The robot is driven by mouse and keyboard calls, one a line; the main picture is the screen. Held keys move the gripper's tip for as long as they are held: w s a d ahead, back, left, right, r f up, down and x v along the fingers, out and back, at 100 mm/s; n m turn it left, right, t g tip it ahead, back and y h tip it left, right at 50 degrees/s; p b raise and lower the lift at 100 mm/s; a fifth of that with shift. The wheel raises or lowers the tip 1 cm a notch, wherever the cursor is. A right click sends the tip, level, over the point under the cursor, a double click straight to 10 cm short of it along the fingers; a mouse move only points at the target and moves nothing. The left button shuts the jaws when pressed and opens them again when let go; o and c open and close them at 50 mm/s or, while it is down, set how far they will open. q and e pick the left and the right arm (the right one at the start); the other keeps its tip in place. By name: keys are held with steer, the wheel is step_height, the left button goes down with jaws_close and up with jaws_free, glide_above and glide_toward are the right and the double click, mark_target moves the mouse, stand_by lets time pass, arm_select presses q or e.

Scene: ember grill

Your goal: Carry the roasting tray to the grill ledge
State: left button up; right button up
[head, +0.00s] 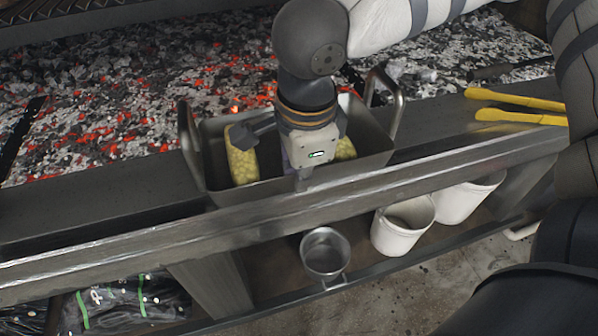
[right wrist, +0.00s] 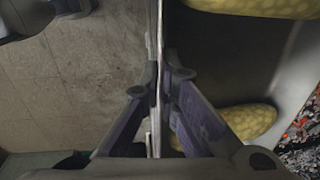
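The roasting tray (head: 211,185) is a deep grey metal pan with an upright handle at each end. In the head view it is at the steel ledge in front of the coals; I cannot tell whether its base touches the ledge. Yellow corn cobs (head: 243,165) lie inside it. My right gripper (head: 302,182) points down at the tray's front wall. In the right wrist view its fingers (right wrist: 158,75) straddle the thin wall and appear closed on it, with corn (right wrist: 250,120) on the inner side. My left gripper is not in view.
Glowing coals (head: 90,110) lie behind the ledge (head: 90,215). Yellow tongs (head: 515,105) lie on the ledge to the right. Below are a metal pot (head: 325,252), white buckets (head: 402,228) and a dark bag (head: 120,305). The ledge left of the tray is clear.

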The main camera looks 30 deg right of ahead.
steer(key=o, duration=0.4)
steer(key=shift+a, duration=0.1)
steer(key=shift+o, duration=0.2)
steer(key=shift+r, duration=0.15)
step_height(320, 180, up, 12)
steer(key=s, duration=0.1)
steer(key=shift+s+a, duration=0.2)
steer(key=shift+s, duration=0.2)
